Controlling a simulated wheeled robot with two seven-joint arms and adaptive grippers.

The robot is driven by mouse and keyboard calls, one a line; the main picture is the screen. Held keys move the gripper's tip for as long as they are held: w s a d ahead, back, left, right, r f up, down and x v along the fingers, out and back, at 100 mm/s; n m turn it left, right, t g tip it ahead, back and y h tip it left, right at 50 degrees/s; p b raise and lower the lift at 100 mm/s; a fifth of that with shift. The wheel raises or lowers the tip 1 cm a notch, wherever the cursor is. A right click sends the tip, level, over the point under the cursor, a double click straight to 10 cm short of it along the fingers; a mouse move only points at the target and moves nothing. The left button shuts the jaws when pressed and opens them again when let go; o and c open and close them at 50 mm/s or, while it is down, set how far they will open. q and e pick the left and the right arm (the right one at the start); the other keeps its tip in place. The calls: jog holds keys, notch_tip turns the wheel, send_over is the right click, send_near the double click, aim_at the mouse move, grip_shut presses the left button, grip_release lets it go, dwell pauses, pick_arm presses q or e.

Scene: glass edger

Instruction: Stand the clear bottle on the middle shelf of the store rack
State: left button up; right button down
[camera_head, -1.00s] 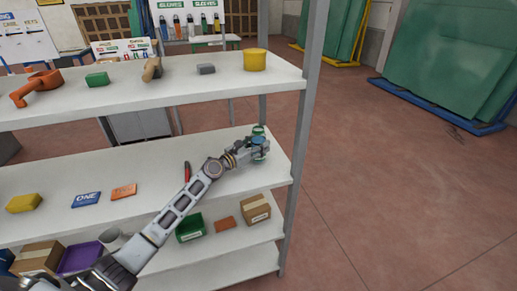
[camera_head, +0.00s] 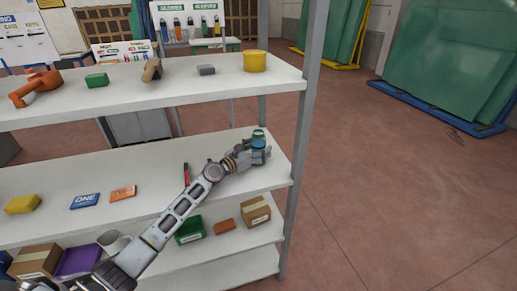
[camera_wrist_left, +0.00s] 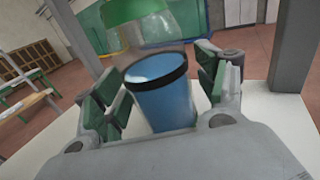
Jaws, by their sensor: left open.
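The clear bottle (camera_head: 258,134) has a green cap and a blue lower part. It is at the right end of the store rack's middle shelf (camera_head: 150,175), near the right post, and appears upright. My left gripper (camera_head: 261,151) reaches it from the left, with its fingers at the bottle's sides. In the left wrist view the bottle (camera_wrist_left: 160,95) is between the open green-padded fingers (camera_wrist_left: 163,88), dark-rimmed around its blue part. The hand hides its base, so contact with the shelf cannot be seen directly. My right gripper is out of view.
The middle shelf also holds a yellow block (camera_head: 22,204), a blue box (camera_head: 84,200), an orange box (camera_head: 123,192) and a red-handled tool (camera_head: 186,172). The upper shelf (camera_head: 200,88) is above the arm. The rack's grey post (camera_head: 301,130) is close on the right.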

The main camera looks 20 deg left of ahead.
aim_at(253, 150)
pick_arm(q)
jog(key=shift+r, duration=0.15)
jog(key=shift+v, duration=2.45)
jog(key=shift+b+v, duration=0.3)
jog(key=shift+v, duration=3.25)
